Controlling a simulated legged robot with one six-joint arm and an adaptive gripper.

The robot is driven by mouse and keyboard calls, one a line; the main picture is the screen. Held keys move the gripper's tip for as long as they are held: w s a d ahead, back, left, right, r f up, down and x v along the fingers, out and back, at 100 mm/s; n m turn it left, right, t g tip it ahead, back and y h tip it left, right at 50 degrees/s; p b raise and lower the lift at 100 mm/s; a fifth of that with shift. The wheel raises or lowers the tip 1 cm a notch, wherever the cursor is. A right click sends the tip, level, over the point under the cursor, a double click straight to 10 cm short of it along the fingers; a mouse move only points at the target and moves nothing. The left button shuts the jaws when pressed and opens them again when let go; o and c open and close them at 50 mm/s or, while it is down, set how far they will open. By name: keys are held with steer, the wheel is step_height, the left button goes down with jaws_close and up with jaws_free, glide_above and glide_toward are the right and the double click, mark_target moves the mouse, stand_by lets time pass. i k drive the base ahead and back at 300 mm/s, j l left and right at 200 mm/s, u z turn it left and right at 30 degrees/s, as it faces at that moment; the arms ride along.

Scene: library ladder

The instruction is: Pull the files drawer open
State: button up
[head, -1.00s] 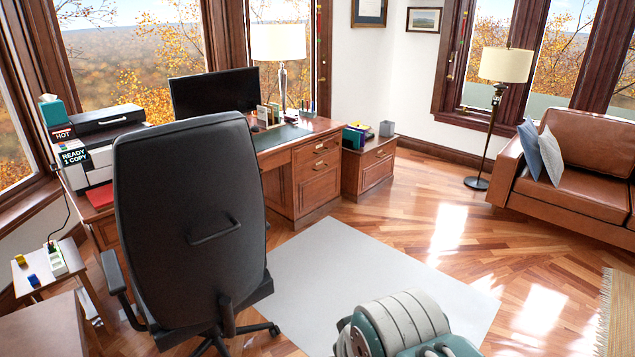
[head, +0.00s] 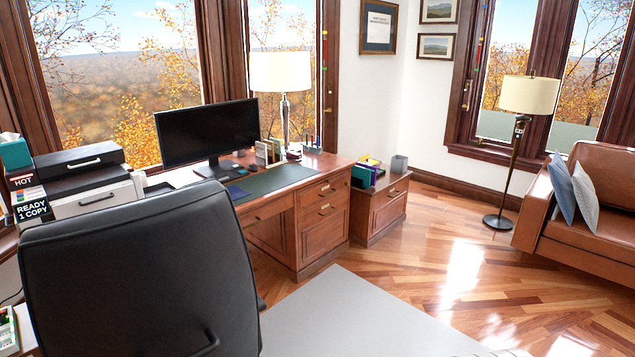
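The wooden desk (head: 270,207) stands left of centre in the head view. Its right pedestal has a shallow upper drawer (head: 337,187) and a taller front (head: 322,233) below, with metal handles. Both look shut. A low wooden cabinet (head: 388,212) stands just right of the desk, with one handled drawer front that also looks shut. I see no readable label marking which one is the files drawer. My gripper is not in view.
A black office chair (head: 140,270) blocks the near left. A grey mat (head: 350,315) lies before the desk, with clear wood floor (head: 440,250) to its right. A floor lamp (head: 510,180) and a brown leather sofa (head: 590,240) stand at the right. A printer (head: 85,180) is at the left.

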mark_target(321, 226)
steer(key=i+z, duration=0.15)
steer(key=i, duration=2.85)
steer(key=i+l+u, duration=0.15)
steer(key=i, duration=0.8)
steer(key=i+l+u, duration=0.25)
steer(key=i, duration=0.4)
steer(key=j, duration=0.1)
